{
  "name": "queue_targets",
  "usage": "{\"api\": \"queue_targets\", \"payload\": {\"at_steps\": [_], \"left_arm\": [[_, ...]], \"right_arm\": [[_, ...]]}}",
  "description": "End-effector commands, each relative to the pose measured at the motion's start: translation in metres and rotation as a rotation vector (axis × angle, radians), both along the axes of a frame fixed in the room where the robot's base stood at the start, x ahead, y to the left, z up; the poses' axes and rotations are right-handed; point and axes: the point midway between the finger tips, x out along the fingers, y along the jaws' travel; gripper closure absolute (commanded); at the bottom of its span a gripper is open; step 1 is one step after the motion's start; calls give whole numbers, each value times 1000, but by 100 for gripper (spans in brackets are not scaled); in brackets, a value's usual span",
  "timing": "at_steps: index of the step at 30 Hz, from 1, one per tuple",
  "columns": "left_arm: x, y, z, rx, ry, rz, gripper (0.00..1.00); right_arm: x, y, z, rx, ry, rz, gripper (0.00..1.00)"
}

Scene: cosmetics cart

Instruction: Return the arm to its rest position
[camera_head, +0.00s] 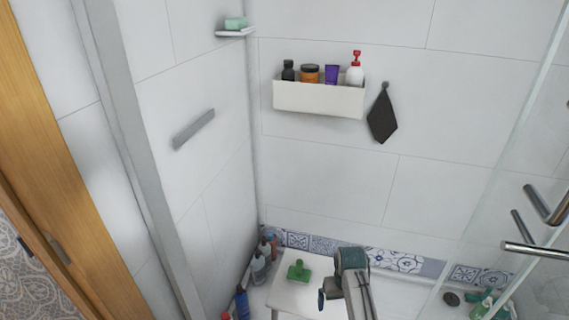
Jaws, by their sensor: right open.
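My right arm reaches up from the bottom edge, right of centre, and bends over at a teal joint. My right gripper (324,296) shows small and partly hidden beside the arm, at the right side of a white stool (289,294). It is open, with nothing seen in it. I cannot tell how far it is above the stool. A green object (299,270) rests on the stool top, left of the gripper and apart from it. My left gripper is not in view.
A white wall shelf (318,98) holds several cosmetics; a dark cloth (382,115) hangs beside it. Bottles (259,266) stand in the left corner. Green bottles (481,305) stand at the lower right by a glass panel with metal handles (535,249). A wooden frame (62,160) is at left.

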Motion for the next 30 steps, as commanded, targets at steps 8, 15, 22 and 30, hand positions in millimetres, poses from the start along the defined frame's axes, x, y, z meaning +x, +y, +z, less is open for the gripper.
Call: {"api": "queue_targets", "payload": {"at_steps": [8,15,22,30], "left_arm": [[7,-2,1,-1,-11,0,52],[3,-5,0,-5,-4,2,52],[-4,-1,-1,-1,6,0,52],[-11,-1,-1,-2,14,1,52]], "right_arm": [[-32,-22,-8,-9,-29,-29,1],[-74,-46,-11,-23,-71,-58,1],[-145,-78,-1,-49,-140,-82,1],[-232,-101,40,-71,-234,-73,1]]}}
